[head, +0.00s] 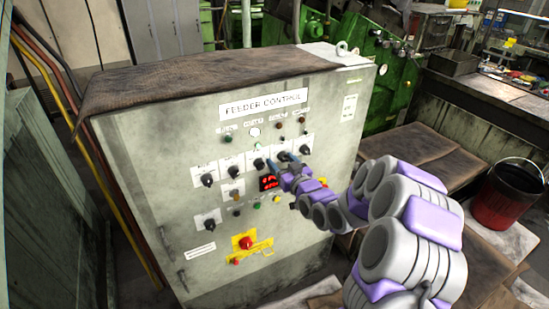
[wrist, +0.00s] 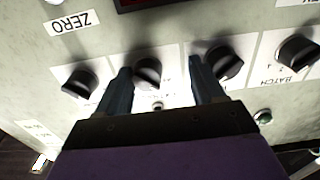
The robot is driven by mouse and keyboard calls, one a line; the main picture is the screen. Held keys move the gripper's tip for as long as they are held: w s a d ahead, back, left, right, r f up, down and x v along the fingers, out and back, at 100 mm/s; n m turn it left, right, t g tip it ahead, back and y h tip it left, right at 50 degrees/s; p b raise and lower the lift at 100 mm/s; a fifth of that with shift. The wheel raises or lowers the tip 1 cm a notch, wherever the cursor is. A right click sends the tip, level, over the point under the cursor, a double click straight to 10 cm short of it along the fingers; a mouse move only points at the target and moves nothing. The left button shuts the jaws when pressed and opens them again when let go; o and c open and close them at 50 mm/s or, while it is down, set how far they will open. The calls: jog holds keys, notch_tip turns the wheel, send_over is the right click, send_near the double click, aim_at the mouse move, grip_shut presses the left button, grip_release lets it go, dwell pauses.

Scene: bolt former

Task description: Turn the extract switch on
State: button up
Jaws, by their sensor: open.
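The feeder control panel (head: 150,160) carries a row of black rotary switches on white plates. My gripper (head: 279,161) is at the right part of this row in the head view. In the wrist view, where lettering is upside down, my gripper (wrist: 159,65) is open, with one finger on each side of a black switch (wrist: 148,72). This switch also shows in the head view (head: 284,156). The right finger overlaps the neighbouring switch (wrist: 224,62); I cannot tell whether either finger touches. I cannot read an extract label on any switch plate.
Another switch (wrist: 80,83) lies left of the fingers in the wrist view, and a BATCH switch (wrist: 297,50) lies to the right. A red display (head: 268,183) and a red button on yellow (head: 246,243) are lower on the panel. A red bucket (head: 505,196) stands at right.

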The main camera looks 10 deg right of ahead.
jog(key=shift+w+d, duration=0.15)
jog(key=shift+d, duration=0.35)
jog(key=shift+w+d, duration=0.15)
jog(key=shift+d, duration=0.35)
jog(key=shift+o, duration=0.2)
jog(key=shift+s+d, duration=0.1)
jog(key=shift+d, duration=0.4)
jog(key=shift+a, duration=1.2)
jog(key=c, duration=0.6)
jog(key=shift+d+f, duration=0.1)
jog(key=shift+d, duration=0.5)
jog(key=c, duration=0.5)
jog(key=shift+a, duration=0.25)
